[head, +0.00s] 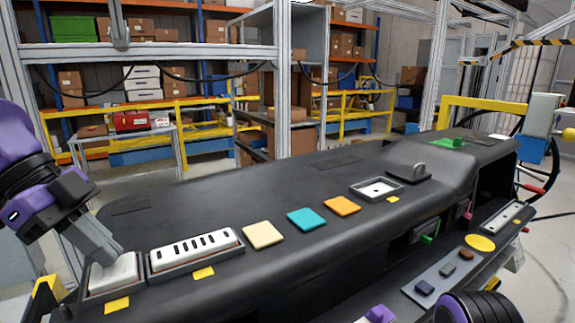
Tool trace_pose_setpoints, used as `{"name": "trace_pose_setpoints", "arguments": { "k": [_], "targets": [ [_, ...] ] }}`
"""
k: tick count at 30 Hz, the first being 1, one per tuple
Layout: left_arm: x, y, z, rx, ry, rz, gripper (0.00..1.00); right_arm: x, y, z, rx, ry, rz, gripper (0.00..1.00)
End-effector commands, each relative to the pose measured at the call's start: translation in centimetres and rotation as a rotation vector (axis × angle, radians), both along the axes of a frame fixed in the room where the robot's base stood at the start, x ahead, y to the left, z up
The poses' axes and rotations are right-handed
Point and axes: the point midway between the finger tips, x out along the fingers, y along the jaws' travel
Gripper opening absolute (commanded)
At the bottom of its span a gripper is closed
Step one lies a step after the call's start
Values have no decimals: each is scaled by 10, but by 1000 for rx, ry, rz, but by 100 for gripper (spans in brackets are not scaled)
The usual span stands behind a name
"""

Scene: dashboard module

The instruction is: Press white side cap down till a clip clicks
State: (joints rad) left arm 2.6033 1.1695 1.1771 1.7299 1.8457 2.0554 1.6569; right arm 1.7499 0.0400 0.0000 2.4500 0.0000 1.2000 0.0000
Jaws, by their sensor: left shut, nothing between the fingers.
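The white side cap (112,274) sits in a grey frame at the left end of the black dashboard module (350,250). My left gripper (113,256) is shut, with nothing between its fingers. It slants down from the left, and its fingertips are at the upper part of the white cap, seemingly touching it. The fingertips hide part of the cap's top edge. The clip beneath the cap cannot be seen. My right gripper's fingers are not in view; only purple and black parts of my right arm show at the bottom right.
Right of the cap are a slotted white panel (194,249) and cream (263,235), teal (306,218) and orange (342,206) squares. A framed white plate (376,188) lies further right. A grey tray (450,269) holds small dark pieces at the front right. Shelves with boxes stand behind.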

Motion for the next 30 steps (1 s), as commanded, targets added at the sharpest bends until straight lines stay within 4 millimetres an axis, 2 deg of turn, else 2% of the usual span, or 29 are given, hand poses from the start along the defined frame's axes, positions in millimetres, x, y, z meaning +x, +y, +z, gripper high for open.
{"name": "trace_pose_setpoints", "arguments": {
  "k": [3,17,30],
  "targets": [
    [0,0,20,0,-2,0,0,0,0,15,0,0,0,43],
    [0,0,75,-1,-4,0,0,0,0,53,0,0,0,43],
    [1,-2,75,-2,-3,-5,0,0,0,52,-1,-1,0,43]
  ]
}}
